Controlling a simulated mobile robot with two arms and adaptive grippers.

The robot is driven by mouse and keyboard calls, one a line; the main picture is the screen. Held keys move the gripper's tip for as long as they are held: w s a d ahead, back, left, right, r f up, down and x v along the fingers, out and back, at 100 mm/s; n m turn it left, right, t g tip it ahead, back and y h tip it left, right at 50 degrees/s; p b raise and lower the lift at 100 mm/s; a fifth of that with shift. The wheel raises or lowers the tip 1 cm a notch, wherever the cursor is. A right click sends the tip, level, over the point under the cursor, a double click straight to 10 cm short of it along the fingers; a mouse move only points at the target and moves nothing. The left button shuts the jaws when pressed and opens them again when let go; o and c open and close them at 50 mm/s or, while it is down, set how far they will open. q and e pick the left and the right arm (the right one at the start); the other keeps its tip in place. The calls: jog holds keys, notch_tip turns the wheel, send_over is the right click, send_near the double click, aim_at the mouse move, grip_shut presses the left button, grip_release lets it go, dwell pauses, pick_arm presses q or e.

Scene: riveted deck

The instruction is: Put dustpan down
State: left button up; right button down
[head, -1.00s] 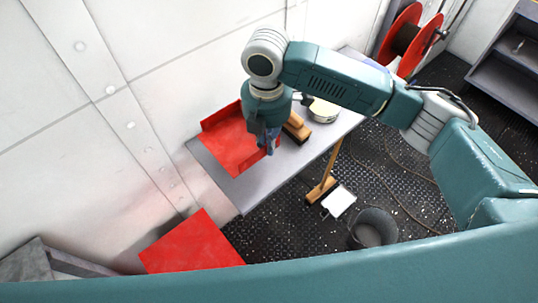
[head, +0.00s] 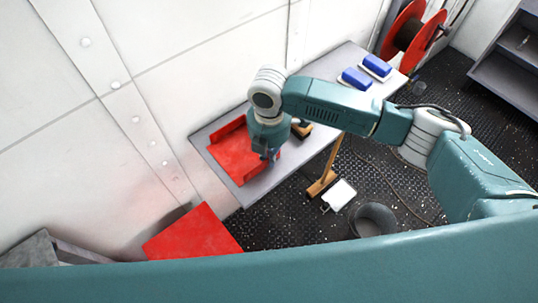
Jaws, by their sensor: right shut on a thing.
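The dustpan is a red, flat pan (head: 234,156) with a raised rim along its wall side. It is over the left end of the grey table (head: 212,160), close to the white wall. I cannot tell whether it rests on the table or is just above it. My right gripper (head: 268,157) points down at the pan's right side and is shut on it. My arm hides part of the grip and of the table behind. My left gripper is not in view.
A wooden brush (head: 302,130) is just right of my right gripper. Two blue-topped items (head: 355,78) (head: 377,66) lie at the table's far end. A broom (head: 322,183), a white flat piece (head: 339,195) and a grey bucket (head: 372,220) are on the floor. A red panel (head: 192,234) is at lower left.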

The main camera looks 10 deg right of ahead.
jog(key=c, duration=1.9)
grip_release()
notch_tip(320, 180, up, 12)
jog(key=b, duration=0.1)
jog(key=shift+b, duration=0.4)
jog(key=shift+s, duration=0.1)
